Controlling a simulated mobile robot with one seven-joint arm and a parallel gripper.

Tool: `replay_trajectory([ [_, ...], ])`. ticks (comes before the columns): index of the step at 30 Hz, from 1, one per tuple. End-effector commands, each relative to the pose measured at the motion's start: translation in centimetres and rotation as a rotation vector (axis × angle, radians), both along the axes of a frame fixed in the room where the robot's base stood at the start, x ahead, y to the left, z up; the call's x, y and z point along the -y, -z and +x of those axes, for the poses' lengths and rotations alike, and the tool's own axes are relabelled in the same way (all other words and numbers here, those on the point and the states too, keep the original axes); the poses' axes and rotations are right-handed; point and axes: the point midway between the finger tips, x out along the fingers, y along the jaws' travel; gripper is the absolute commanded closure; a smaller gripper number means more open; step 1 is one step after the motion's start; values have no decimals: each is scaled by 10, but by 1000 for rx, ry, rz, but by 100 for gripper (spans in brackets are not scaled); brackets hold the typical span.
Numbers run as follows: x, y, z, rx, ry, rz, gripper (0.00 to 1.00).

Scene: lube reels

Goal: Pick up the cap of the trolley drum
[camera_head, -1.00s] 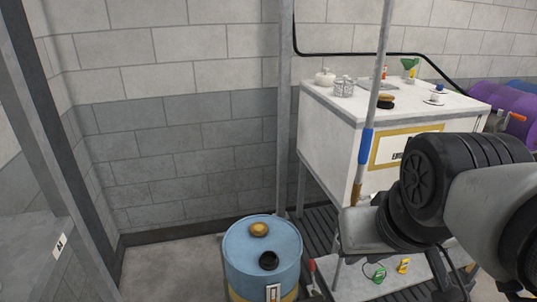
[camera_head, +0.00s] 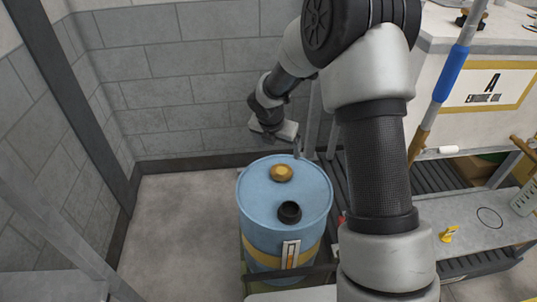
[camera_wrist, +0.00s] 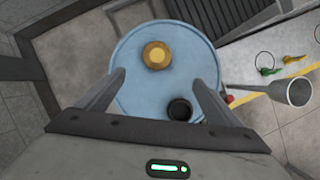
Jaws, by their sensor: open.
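The wrist view also shows the drum top (camera_wrist: 140,92), the yellow cap (camera_wrist: 157,55) and the black fitting (camera_wrist: 180,109). My gripper (camera_head: 281,141) is above and behind the drum, apart from it. In the wrist view its open, empty fingers (camera_wrist: 157,79) frame the drum top, with the yellow cap beyond the fingertips.
A white cabinet (camera_head: 440,90) with a blue-handled pole (camera_head: 452,75) stands at the right. A grey shelf (camera_head: 480,225) beside the drum holds a yellow item (camera_head: 449,234). The wrist view shows a grey funnel (camera_wrist: 297,92). Floor left of the drum (camera_head: 185,225) is clear.

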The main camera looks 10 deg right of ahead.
Motion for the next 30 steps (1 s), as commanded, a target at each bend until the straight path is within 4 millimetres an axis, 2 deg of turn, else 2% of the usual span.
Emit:
replay_trajectory([
  [1,-2,14,2,-12,-40,-10,13],
  [7,-2,40,11,-22,-87,-23,13],
  [18,12,113,37,-22,-82,-22,13],
  [30,20,148,50,-22,-80,-22,13],
])
